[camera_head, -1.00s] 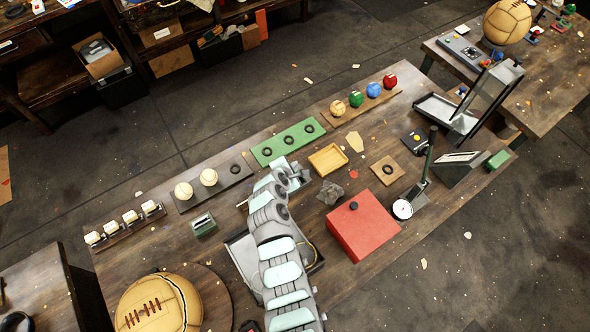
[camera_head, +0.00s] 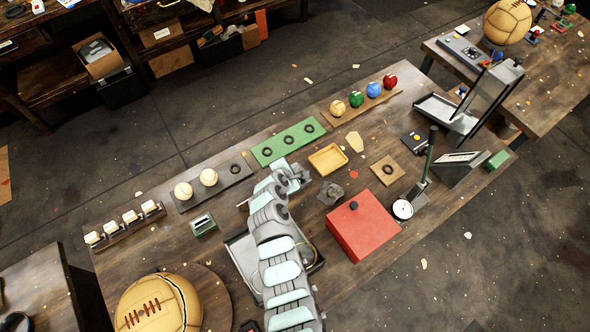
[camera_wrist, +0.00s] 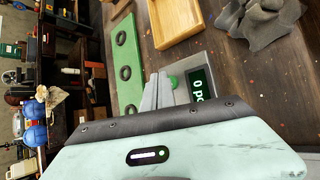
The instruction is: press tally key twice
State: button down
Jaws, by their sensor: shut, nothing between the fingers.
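The tally unit is a small grey box with a dark display (camera_wrist: 200,84) and a round green key (camera_wrist: 173,82) in the wrist view. The display reads "0 pc", partly cut by my gripper's body. My gripper (camera_wrist: 157,80) is shut and empty, with its fingertips right beside the green key. I cannot tell whether they touch it. In the head view, my gripper (camera_head: 294,174) is over the middle of the bench, between the green ring strip and the grey cloth. The tally unit is largely hidden there by my arm.
The green ring strip (camera_head: 270,151), yellow tray (camera_head: 318,165) and crumpled grey cloth (camera_head: 330,195) lie close around my gripper. A red box (camera_head: 350,240) stands to the right and a grey tray (camera_head: 236,262) lies beneath my arm. Two pale balls (camera_head: 183,190) sit left.

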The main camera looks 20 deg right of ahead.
jog(key=shift+f, duration=0.4)
dwell(0.5)
jog(key=shift+r+p, duration=0.8)
jog(key=shift+r, duration=0.05)
notch_tip(320, 180, up, 5)
jog(key=p, duration=0.5)
jog(key=shift+r, duration=0.1)
jog(key=shift+a, duration=0.15)
dwell(2.2)
